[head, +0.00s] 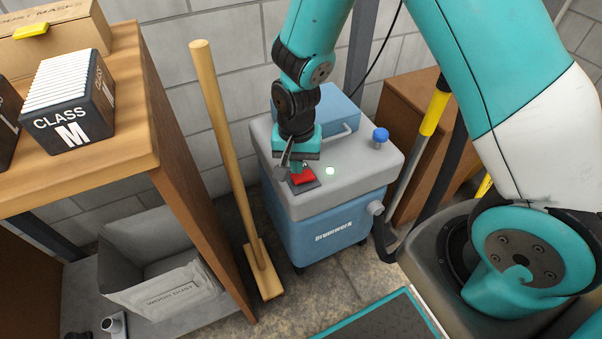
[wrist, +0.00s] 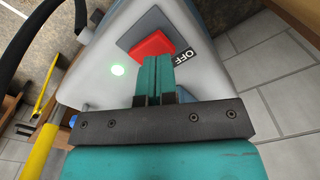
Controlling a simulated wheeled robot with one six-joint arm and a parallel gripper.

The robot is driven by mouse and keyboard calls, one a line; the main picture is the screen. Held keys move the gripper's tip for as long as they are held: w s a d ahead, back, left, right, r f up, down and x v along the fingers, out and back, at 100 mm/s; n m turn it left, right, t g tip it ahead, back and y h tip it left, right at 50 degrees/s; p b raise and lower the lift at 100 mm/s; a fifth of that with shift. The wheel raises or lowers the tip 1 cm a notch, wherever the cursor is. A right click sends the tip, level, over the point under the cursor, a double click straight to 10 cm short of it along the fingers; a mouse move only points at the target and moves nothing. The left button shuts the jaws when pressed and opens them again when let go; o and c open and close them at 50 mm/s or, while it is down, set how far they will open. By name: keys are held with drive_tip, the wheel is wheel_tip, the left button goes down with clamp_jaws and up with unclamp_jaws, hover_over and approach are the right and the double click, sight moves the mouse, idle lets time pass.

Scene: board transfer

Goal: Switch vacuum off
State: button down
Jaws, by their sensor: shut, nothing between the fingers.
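The vacuum is a blue box with a grey top (head: 350,178) and "Brumwerk"-like lettering on its front. A red rocker switch (head: 303,178) sits on a dark plate on that top. A round light (head: 330,170) beside the switch glows green. My gripper (head: 293,168) is shut and points down at the switch's rear edge. In the wrist view the fingertips of my gripper (wrist: 160,60) are together at the edge of the red switch (wrist: 151,46), beside the "OFF" label (wrist: 188,58). I cannot tell if they touch it. The green light (wrist: 118,69) is lit there too.
A wooden-handled broom (head: 225,140) leans left of the vacuum, near a wooden shelf (head: 125,150) bearing a "CLASS M" filter box (head: 72,110). A blue knob (head: 381,135) rises at the vacuum's right. A yellow-gripped pole (head: 434,110) stands further right.

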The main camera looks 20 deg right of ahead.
drive_tip(key=shift+f+b, duration=0.8)
drive_tip(key=shift+f, duration=0.5)
idle(0.7)
wheel_tip(320, 180, up, 7)
drive_tip(key=p, duration=0.6)
drive_tip(key=shift+p, duration=0.4)
